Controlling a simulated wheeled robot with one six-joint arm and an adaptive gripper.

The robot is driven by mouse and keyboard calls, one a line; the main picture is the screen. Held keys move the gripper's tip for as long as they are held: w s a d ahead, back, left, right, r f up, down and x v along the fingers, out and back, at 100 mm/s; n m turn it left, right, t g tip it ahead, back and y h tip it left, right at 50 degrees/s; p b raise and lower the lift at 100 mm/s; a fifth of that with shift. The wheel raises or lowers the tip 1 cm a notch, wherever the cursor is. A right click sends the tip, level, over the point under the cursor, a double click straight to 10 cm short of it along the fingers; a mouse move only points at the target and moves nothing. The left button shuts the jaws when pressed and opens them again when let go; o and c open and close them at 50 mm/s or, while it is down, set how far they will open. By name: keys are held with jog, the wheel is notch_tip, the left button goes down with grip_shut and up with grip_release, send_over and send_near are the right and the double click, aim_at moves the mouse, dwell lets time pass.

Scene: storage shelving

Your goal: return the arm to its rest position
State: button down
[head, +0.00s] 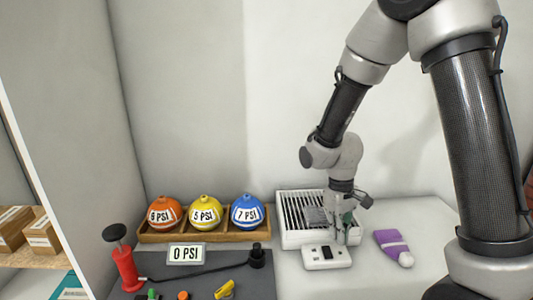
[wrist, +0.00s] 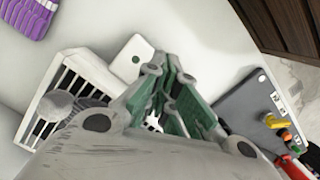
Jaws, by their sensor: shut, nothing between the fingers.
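My arm reaches down from the upper right in the head view. My gripper (head: 344,237) points downward just above or beside a small white box with a dark panel (head: 327,257) on the white table. In the wrist view my gripper (wrist: 178,68) shows green-padded fingers close together, shut with nothing held. The white box also shows in the wrist view (wrist: 131,60), beside the fingertips. Whether the fingers touch it I cannot tell. A white slatted rack (head: 291,224) stands behind the gripper, partly hidden by it.
A wooden tray (head: 203,236) holds orange, yellow and blue balls with PSI labels. A purple-and-white item (head: 393,247) lies right of the gripper. The wall is close behind.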

jog(key=s+d+r+m+t, duration=0.1)
jog(key=s+d+r, duration=0.3)
jog(key=r, duration=0.4)
jog(key=s+d+r+m+t, duration=0.2)
jog(key=s+d+r, duration=0.3)
jog(key=r, duration=0.3)
jog(key=s+d+r+m+t, duration=0.2)
jog(key=s+d+r, duration=0.2)
jog(key=s+r, duration=0.2)
notch_tip(320, 180, up, 2)
jog(key=shift+s+d+r+t+y, duration=0.2)
jog(key=shift+t+y, duration=0.1)
jog(key=shift+t, duration=0.1)
